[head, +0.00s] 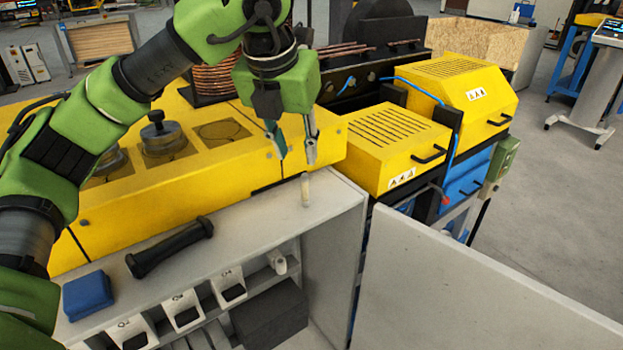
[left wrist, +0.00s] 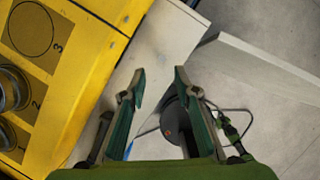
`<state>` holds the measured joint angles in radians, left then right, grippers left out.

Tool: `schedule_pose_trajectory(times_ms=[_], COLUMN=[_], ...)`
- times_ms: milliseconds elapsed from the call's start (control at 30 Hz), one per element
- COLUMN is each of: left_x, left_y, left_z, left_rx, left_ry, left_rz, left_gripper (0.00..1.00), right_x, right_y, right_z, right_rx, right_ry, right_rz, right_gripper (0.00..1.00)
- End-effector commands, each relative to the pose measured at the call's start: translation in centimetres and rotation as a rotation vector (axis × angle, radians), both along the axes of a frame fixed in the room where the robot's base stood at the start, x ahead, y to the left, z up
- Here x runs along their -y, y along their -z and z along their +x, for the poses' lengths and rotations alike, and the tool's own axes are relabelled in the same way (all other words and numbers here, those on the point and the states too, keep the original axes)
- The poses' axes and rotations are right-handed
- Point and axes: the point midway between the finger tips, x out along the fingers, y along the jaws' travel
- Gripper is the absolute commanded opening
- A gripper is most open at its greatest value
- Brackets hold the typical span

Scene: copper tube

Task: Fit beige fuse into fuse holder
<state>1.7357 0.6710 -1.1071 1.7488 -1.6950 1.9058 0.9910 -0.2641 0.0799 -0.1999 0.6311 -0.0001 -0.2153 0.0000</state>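A small beige fuse (head: 305,190) stands upright on the light grey cabinet top (head: 240,222), near its right end. My left gripper (head: 297,157) is above it, pointing down, with its fingers apart. In the left wrist view the gripper (left wrist: 159,72) is also open and nothing shows between its fingers; I cannot make out the fuse there. Several white holders with dark windows, one of them here (head: 228,288), sit in the cabinet front below the top. A pale cylindrical piece (head: 277,262) sits at the right of that row. My right gripper is not in view.
A black handle-like bar (head: 170,247) and a blue block (head: 88,295) lie on the cabinet top. A yellow machine housing (head: 215,165) rises behind it. A pale open door panel (head: 470,295) stands at the right. A dark box (head: 270,318) is inside the cabinet.

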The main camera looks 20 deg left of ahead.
Motion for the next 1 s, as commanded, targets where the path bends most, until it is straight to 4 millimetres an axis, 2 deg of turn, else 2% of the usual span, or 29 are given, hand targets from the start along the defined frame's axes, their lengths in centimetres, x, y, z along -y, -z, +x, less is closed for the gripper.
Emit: schedule_pose_trajectory(times_ms=[200,333,433,533,600,700,833,1000], left_x=[0.0,0.1,0.2,0.2,0.2,0.4,0.4,0.4], left_y=[4.1,6.0,6.8,7.2,7.8,9.2,11.1,12.0], left_z=[1.5,2.3,2.6,2.8,3.0,3.5,4.1,4.5], left_rx=[-0.007,-0.006,-0.004,-0.003,-0.006,-0.007,-0.006,-0.003], left_ry=[0.001,0.002,0.004,0.004,0.004,0.004,0.003,0.004], left_rz=[0.001,0.0,-0.001,-0.001,0.001,-0.001,-0.001,-0.002], left_gripper=[0.29,0.29,0.29,0.29,0.29,0.29,0.29,0.29], right_x=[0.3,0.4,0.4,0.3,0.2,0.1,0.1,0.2], right_y=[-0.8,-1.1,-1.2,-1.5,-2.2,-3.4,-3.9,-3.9], right_z=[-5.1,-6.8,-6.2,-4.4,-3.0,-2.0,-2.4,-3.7], right_rx=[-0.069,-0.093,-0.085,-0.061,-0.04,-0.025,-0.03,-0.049], right_ry=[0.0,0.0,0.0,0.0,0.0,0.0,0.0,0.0], right_rz=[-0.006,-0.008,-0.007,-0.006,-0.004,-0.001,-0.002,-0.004], right_gripper=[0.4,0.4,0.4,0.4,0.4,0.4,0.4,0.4])
